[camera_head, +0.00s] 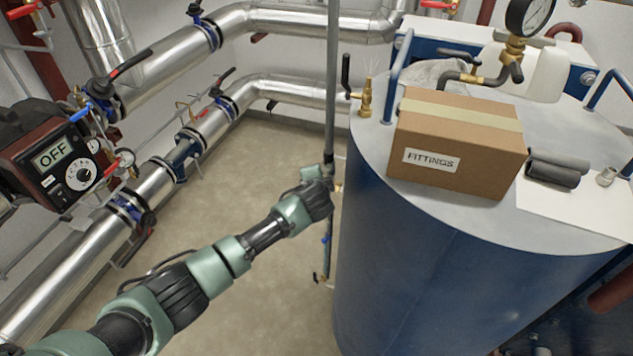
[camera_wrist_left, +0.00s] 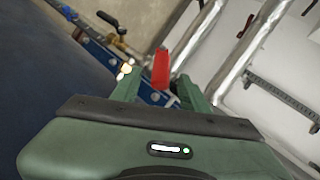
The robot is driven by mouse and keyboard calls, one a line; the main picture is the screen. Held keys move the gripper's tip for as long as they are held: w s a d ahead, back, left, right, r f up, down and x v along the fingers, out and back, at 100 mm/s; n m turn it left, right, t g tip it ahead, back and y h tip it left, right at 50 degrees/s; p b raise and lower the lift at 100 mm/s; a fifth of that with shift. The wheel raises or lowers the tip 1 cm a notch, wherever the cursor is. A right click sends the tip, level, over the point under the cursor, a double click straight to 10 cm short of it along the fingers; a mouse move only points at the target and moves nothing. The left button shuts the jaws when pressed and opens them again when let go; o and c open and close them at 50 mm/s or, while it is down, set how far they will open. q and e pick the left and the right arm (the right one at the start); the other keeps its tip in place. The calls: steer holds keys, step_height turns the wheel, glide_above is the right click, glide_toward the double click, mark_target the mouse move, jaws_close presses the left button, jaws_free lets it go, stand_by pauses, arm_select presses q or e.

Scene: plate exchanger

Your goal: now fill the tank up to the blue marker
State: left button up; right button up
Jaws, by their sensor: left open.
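The blue tank (camera_head: 410,250) with a grey top stands at the right. A vertical grey pipe (camera_head: 333,80) runs close along its left side, with a small blue part (camera_head: 326,240) lower down; I cannot tell whether this is the marker. My left gripper (camera_head: 332,180) is at the pipe beside the tank wall; its fingers are hard to make out in the head view. In the left wrist view the gripper (camera_wrist_left: 159,88) is open, with a red piece (camera_wrist_left: 161,70) showing between or beyond its fingers. Contact cannot be told. No water level is readable. My right gripper is out of view.
A cardboard box (camera_head: 458,142) labelled FITTINGS, grey rolls (camera_head: 558,168) and a pressure gauge (camera_head: 529,14) are on or above the tank top. A control box (camera_head: 52,158) reading OFF and silver pipes (camera_head: 160,66) with valves line the left. Bare floor (camera_head: 255,165) lies between.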

arm_select(q)
steer(key=shift+v, duration=2.1)
stand_by(1.9)
